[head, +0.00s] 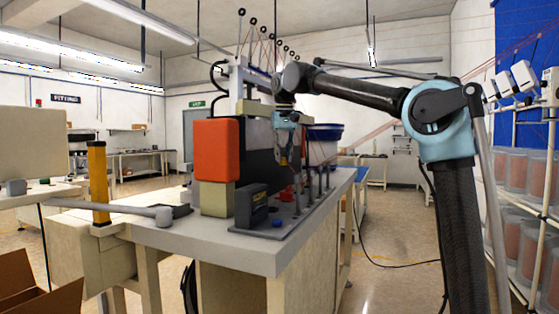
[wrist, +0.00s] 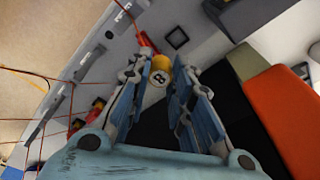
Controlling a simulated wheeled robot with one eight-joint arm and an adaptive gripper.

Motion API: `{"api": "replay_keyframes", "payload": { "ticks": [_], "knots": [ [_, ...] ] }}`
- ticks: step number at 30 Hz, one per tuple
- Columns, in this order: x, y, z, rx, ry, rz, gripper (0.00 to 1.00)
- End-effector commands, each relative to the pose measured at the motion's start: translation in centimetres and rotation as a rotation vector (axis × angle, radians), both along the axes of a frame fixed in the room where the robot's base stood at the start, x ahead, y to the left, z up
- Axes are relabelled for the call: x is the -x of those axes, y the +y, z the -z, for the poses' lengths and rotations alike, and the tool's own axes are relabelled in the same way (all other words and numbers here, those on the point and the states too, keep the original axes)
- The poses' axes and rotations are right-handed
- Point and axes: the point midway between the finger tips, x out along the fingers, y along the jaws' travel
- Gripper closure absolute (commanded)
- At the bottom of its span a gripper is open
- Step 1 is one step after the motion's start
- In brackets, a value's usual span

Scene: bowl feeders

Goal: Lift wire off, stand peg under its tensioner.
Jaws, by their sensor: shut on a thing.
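My gripper (head: 284,150) hangs from the arm over the bench, beside the machine's dark side. In the wrist view my gripper (wrist: 171,62) has its two blue fingers around a short yellow cylinder, likely a peg (wrist: 161,64). Its pale end bears a dark mark like a figure 8. The fingers hide part of it. Thin red wires (wrist: 30,73) cross the left of the wrist view. I cannot tell which wire belongs to this peg. Rods with black rings (head: 253,20), possibly tensioners, rise above the machine.
An orange-red box (head: 217,150) and a dark labelled box (head: 252,205) stand on the bench (head: 180,232), left of my gripper. Several thin upright posts (head: 320,180) stand close on the right. Small red pieces (wrist: 98,103) lie left of the fingers. A blue bowl (head: 325,132) is behind.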

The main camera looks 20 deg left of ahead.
Motion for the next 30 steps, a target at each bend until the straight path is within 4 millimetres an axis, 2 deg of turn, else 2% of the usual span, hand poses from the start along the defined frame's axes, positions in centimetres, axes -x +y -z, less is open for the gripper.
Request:
{"api": "replay_keyframes", "payload": {
  "ticks": [3, 30],
  "knots": [
    [0.1, -1.1, -0.5, 0.000, 0.000, 0.001, 1.00],
    [0.8, -9.8, -0.4, 0.000, 0.000, 0.001, 1.00]
  ]
}}
